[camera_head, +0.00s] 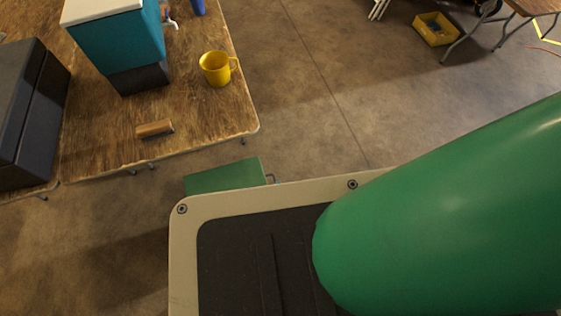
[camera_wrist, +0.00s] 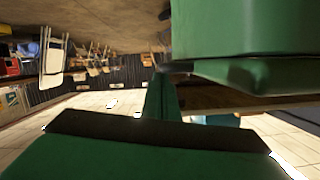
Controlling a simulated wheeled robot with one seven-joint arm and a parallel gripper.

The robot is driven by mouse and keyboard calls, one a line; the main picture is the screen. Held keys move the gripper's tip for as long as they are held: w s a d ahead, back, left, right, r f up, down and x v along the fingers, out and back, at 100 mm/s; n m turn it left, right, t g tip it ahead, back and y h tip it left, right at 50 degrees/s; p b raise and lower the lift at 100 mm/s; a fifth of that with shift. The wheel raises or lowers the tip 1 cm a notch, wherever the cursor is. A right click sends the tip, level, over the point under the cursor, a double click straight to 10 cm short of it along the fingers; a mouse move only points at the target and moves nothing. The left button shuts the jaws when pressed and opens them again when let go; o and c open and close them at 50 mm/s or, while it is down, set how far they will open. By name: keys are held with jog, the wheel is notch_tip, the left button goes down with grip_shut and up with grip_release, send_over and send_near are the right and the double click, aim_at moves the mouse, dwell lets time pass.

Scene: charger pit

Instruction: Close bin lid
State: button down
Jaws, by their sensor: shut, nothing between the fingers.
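My gripper (camera_wrist: 161,78) shows in the wrist view as a narrow green shape reaching forward from a dark band, its fingers together and empty. A large green body (camera_wrist: 245,28) with a protruding lower edge fills the upper right of that view, close to the fingertips; I cannot tell whether they touch. In the head view, a flat green panel (camera_head: 222,177) with a thin grey bar at its right shows just past the beige edge. I cannot tell whether either green piece is the bin or its lid. My green arm covers the right of the head view and hides what lies beneath.
A wooden table (camera_head: 196,133) carries a teal-sided box (camera_head: 120,45), a yellow mug (camera_head: 215,68), a brown cylinder (camera_head: 154,129) and a blue item (camera_head: 197,7). A dark case (camera_head: 28,110) stands at left. A yellow tray (camera_head: 436,29) lies far right. Floor between is clear.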

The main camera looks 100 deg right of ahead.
jog(key=shift+a+f, duration=0.1)
jog(key=shift+f, duration=0.6)
jog(key=shift+w+r, duration=0.1)
notch_tip(320, 180, up, 5)
jog(key=s+v, duration=0.1)
jog(key=v, duration=0.8)
jog(key=shift+a, duration=0.2)
